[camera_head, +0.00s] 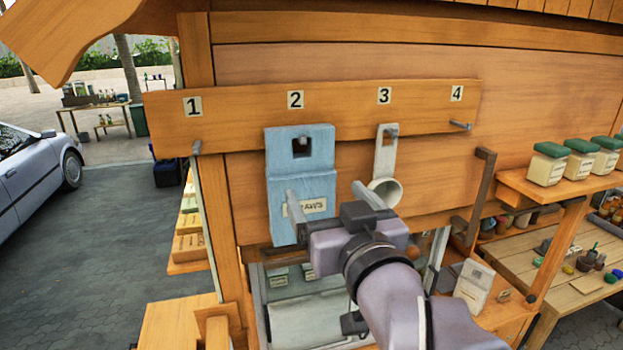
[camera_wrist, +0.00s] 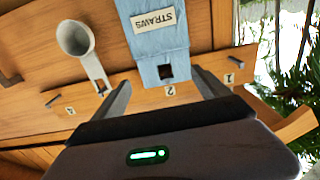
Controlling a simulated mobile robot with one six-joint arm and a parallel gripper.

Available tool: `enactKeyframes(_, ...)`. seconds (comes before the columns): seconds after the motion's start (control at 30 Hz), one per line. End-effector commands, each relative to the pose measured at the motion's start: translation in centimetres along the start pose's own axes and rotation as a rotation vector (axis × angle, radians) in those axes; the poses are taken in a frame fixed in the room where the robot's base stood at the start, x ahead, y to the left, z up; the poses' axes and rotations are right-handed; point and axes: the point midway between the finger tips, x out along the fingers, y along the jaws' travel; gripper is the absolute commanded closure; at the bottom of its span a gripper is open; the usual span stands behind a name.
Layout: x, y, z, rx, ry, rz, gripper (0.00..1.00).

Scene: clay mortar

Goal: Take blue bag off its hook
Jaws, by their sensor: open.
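The blue bag (camera_head: 301,170) hangs upright from hook 2 through a square hole near its top. Its label reads STRAWS and is partly covered by one of my fingers in the head view. The bag also shows upside down in the wrist view (camera_wrist: 160,48). My gripper (camera_head: 324,189) is open and empty, in front of the board and toward the bag's lower right. In the wrist view the fingers of my gripper (camera_wrist: 160,78) lie to either side of the bag's holed top end. I cannot tell how far the fingertips are from the bag.
A white scoop (camera_head: 385,165) hangs on hook 3, just right of the bag. Hook 1 (camera_head: 197,146) and hook 4 (camera_head: 460,125) are empty. A shelf with green-lidded jars (camera_head: 548,165) juts out at the right. A dark bracket (camera_head: 481,190) stands out below hook 4.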

Motion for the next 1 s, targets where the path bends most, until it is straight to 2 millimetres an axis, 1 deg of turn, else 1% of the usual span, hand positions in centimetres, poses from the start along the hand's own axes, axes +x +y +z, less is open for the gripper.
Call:
enactKeyframes(0.03,1.7,0.0,-0.1,-0.001,-0.007,0.0,0.15)
enactKeyframes(0.1,3.8,0.0,-0.1,0.0,-0.008,0.0,0.15)
enactKeyframes(0.2,6.5,0.0,-0.1,0.0,-0.006,0.0,0.15)
enactKeyframes(0.3,8.2,0.0,-0.1,-0.001,-0.004,0.0,0.15)
enactKeyframes(0.47,9.7,-0.2,-0.1,0.001,-0.004,0.0,0.15)
enactKeyframes(0.6,12.5,-0.9,-0.7,0.0,-0.006,-0.001,0.15)
enactKeyframes(0.63,13.0,-0.8,-0.6,-0.001,-0.005,0.0,0.15)
enactKeyframes(0.73,14.2,-0.8,-0.3,0.0,-0.004,0.001,0.15)
enactKeyframes(0.93,14.4,-0.8,-0.1,0.0,-0.002,0.001,0.15)
enactKeyframes(0.97,14.3,-0.8,-0.1,0.0,-0.002,0.001,0.17)
enactKeyframes(1.0,14.3,-0.8,-0.1,0.0,-0.002,0.001,0.24)
